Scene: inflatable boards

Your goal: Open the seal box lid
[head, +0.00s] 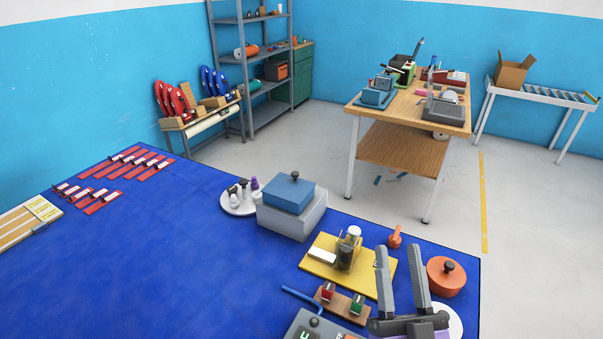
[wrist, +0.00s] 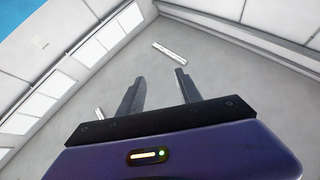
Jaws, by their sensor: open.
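A grey box (head: 292,222) stands on the blue table at the centre of the head view. Its blue lid (head: 288,194), with a black knob (head: 295,175) on top, sits on it closed; this appears to be the seal box. My gripper (head: 399,252) is raised at the lower right, its fingers pointing up, apart from the box and to its right. It is open and empty. In the wrist view my gripper (wrist: 160,80) shows spread fingers against the ceiling; no box is seen there.
A yellow plate with a fixture (head: 325,278) lies between box and gripper. An orange round lidded pot (head: 446,277) is right of the gripper. A white round tray (head: 239,206) with small bottles is left of the box.

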